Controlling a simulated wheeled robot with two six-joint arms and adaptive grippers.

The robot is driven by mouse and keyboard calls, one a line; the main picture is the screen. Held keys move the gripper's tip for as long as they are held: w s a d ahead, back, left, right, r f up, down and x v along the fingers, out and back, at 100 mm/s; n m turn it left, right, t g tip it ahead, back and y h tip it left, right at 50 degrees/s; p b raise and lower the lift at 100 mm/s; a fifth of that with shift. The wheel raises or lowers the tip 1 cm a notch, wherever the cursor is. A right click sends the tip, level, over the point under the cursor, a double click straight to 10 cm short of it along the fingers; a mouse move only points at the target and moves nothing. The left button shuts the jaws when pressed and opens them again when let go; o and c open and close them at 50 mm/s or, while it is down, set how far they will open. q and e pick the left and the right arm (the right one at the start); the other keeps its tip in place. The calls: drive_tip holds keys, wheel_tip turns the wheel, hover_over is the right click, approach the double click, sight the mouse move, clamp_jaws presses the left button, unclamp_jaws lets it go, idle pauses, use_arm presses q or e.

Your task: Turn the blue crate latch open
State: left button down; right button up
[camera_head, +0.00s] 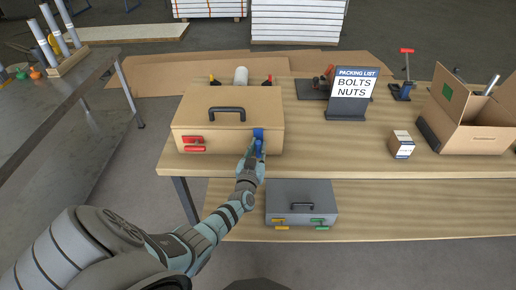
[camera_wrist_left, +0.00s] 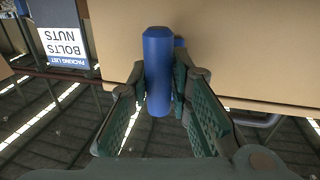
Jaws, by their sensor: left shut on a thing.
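The tan crate (camera_head: 228,108) sits at the left of the wooden table, with a black handle on its lid. The blue latch (camera_head: 258,134) is on the right of its front face, and a red latch (camera_head: 193,144) is on the left. My left gripper (camera_head: 254,150) is at the blue latch. In the left wrist view its fingers (camera_wrist_left: 159,92) are on both sides of the blue latch bar (camera_wrist_left: 158,60), shut on it. The bar points away from the crate edge, toward the gripper. My right gripper is not in view.
A packing list sign (camera_head: 351,95), a small box (camera_head: 401,145) and an open carton (camera_head: 470,112) stand to the right on the table. A grey case (camera_head: 301,196) with yellow and green latches is on the lower shelf. Table between crate and small box is clear.

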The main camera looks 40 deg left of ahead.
use_arm(q)
drive_tip(key=shift+f, duration=0.1)
drive_tip(key=n+b, duration=0.2)
drive_tip(key=n, duration=0.2)
drive_tip(key=shift+a+f+n+t+y+b, duration=0.1)
drive_tip(key=shift+f+n+t+y+b, duration=0.05)
drive_tip(key=shift+n+t+y+b, duration=0.25)
drive_tip(key=n+y+b, duration=0.1)
drive_tip(key=n+b, duration=0.1)
drive_tip(key=n, duration=0.3)
drive_tip(key=shift+s, duration=0.1)
drive_tip(key=n+y+b, duration=0.1)
drive_tip(key=n+b, duration=0.1)
drive_tip(key=n, duration=0.3)
drive_tip(key=shift+a+f, duration=0.1)
drive_tip(key=shift+f, duration=0.05)
drive_tip(key=shift+n+g+y+b, duration=0.2)
drive_tip(key=shift+n+y+b, duration=0.25)
drive_tip(key=shift+n, duration=0.8)
drive_tip(key=shift+n+g+y+b, duration=0.2)
drive_tip(key=shift+n+y+b, duration=0.25)
drive_tip(key=shift+n, duration=0.8)
drive_tip(key=c, duration=1.5)
unclamp_jaws()
drive_tip(key=shift+s, duration=0.1)
